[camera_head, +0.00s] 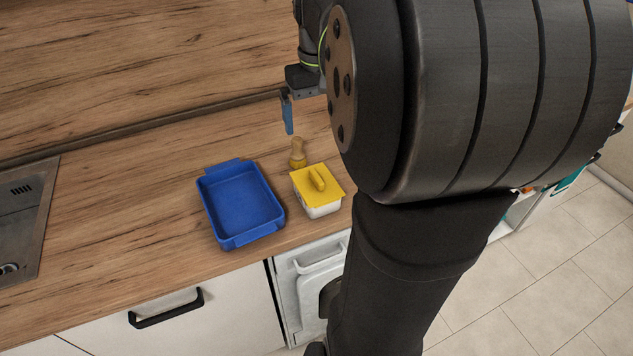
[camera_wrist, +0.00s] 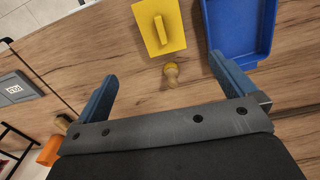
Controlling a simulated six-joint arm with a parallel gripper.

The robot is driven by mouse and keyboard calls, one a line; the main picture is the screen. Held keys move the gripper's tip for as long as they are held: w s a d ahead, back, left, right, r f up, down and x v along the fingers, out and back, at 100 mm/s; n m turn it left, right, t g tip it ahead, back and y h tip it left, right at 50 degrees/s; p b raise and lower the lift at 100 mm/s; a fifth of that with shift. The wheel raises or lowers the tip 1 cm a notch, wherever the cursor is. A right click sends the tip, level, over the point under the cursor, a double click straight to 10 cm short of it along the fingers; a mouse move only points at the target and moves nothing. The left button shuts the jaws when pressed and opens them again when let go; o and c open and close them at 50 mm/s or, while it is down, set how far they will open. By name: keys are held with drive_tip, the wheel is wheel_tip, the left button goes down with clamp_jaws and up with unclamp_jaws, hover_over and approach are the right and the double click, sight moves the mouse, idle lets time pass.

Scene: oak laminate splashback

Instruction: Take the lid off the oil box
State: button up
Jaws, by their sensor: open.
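The oil box (camera_head: 321,210) is a small white box near the counter's front edge, right of the blue tray. Its yellow lid (camera_head: 305,190) lies on top, with a raised yellow handle (camera_head: 317,178) in the middle. In the wrist view the lid (camera_wrist: 174,37) and its handle (camera_wrist: 161,29) show at the top centre, beyond my fingertips. My gripper (camera_wrist: 167,75) is open and empty, with its two blue fingers wide apart. In the head view one blue finger (camera_head: 287,114) shows above the counter behind the box; my arm hides the rest.
A wooden brush-like object (camera_head: 297,153) stands just behind the box; it also shows between my fingers in the wrist view (camera_wrist: 171,74). An empty blue tray (camera_head: 239,204) lies left of the box. A sink (camera_head: 22,215) is at far left. The counter between is clear.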

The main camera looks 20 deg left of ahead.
sight(316, 176)
wheel_tip(316, 176, down, 17)
drive_tip(key=shift+a+f, duration=0.1)
drive_tip(key=shift+f, duration=0.1)
idle(0.5)
drive_tip(key=shift+c, duration=0.2)
drive_tip(key=c, duration=0.8)
drive_tip(key=shift+r, duration=0.15)
drive_tip(key=shift+r, duration=0.6)
wheel_tip(316, 176, up, 3)
drive_tip(key=shift+r, duration=0.1)
drive_tip(key=d+r, duration=0.2)
drive_tip(key=d, duration=0.2)
drive_tip(key=d+r, duration=0.2)
drive_tip(key=d, duration=0.1)
drive_tip(key=d+r, duration=0.2)
drive_tip(key=d, duration=0.2)
drive_tip(key=shift+s+d+r, duration=0.2)
drive_tip(key=shift+s+d, duration=0.1)
drive_tip(key=shift+s, duration=0.05)
